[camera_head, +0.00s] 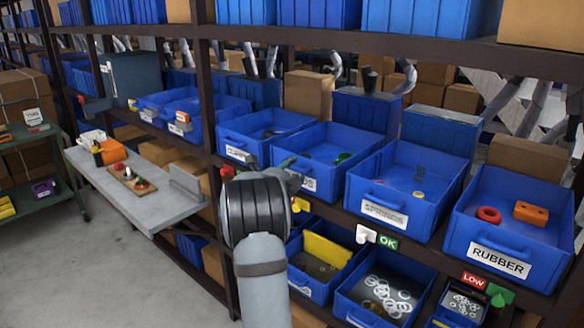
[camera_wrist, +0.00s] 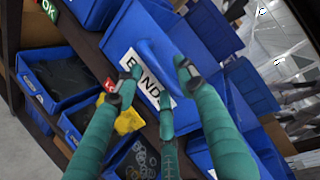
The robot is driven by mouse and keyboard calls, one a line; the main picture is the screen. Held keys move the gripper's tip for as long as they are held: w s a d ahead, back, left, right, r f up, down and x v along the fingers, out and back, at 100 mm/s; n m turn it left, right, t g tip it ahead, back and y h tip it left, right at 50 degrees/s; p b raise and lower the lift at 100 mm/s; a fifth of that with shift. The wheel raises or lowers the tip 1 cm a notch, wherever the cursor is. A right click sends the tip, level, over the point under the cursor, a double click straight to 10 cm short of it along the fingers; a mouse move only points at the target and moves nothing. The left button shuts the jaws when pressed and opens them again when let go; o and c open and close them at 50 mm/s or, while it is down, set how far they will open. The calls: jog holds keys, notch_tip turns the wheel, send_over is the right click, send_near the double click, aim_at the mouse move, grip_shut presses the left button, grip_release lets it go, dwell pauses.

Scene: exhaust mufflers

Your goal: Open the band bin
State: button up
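The band bin is a blue pull-out bin on the middle shelf. In the head view (camera_head: 335,135) its label is mostly hidden by my gripper, with only its last letters showing. In the wrist view the bin (camera_wrist: 135,35) shows its white BANDS label (camera_wrist: 133,62) and a blue curved front handle (camera_wrist: 152,62). My gripper (camera_wrist: 160,80) is open, with teal fingers spread to either side of the handle. I cannot tell whether they touch it. In the head view my gripper (camera_head: 290,172) is at the bin's front, and dark or green items lie inside the bin.
A SPRINGS bin (camera_head: 405,190) and a RUBBER bin (camera_head: 510,225) stand to the right, and another blue bin (camera_head: 265,130) to the left. Lower bins (camera_head: 385,290) hold rings and a yellow piece. A grey bench (camera_head: 150,205) stands left, with open floor before it.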

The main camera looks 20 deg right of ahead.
jog(key=shift+w+d+f, duration=0.15)
jog(key=shift+w+d, duration=0.25)
jog(key=shift+w, duration=0.1)
jog(key=c, duration=0.3)
grip_shut()
dwell(0.5)
